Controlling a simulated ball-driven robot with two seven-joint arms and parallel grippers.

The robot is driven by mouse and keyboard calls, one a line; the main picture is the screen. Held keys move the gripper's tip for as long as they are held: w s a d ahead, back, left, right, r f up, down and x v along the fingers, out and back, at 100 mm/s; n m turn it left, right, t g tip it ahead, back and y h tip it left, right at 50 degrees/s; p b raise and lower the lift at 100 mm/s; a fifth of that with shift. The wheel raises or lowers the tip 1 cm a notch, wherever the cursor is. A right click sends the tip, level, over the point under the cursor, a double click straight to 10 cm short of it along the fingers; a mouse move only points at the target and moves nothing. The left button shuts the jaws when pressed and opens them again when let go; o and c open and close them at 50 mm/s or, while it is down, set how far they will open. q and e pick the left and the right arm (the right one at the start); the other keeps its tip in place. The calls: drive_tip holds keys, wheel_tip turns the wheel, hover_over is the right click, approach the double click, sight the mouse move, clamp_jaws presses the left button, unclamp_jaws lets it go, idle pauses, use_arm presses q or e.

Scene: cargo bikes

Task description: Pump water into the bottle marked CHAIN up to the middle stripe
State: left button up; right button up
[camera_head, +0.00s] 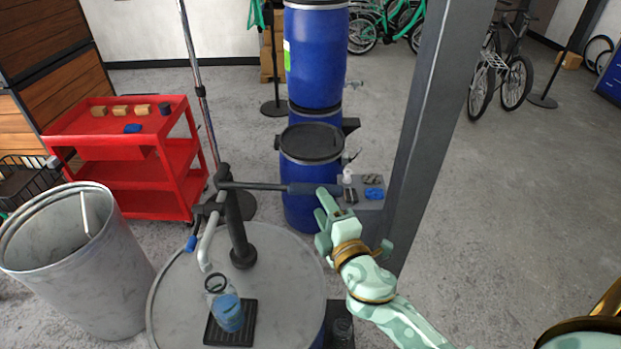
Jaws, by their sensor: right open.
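A hand pump (238,225) stands on a grey-topped drum (285,285). Its lever runs level to the right and ends in a dark blue grip (310,188). A clear bottle (227,310) with blue on its body stands on a black drip tray (212,331), below the pump's curved spout (204,258). I cannot read a marking or make out the stripes and water level at this size. My right gripper (325,208) is open at the outer end of the grip; I cannot tell if it touches. My left gripper is out of view.
A grey bin (75,255) stands left of the drum, with a red cart (125,165) behind it. Blue barrels (315,60) stand behind the pump. A grey post (425,120) rises close to the right of my right gripper. Open floor lies farther right.

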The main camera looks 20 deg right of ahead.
sight(279, 189)
drive_tip(key=w, duration=0.8)
drive_tip(key=shift+d, duration=0.25)
clamp_jaws()
wheel_tip(279, 189, up, 4)
drive_tip(key=n+p, duration=0.2)
drive_tip(key=p, duration=0.5)
drive_tip(key=shift+w+g, duration=0.1)
drive_tip(key=shift+g, duration=0.3)
unclamp_jaws()
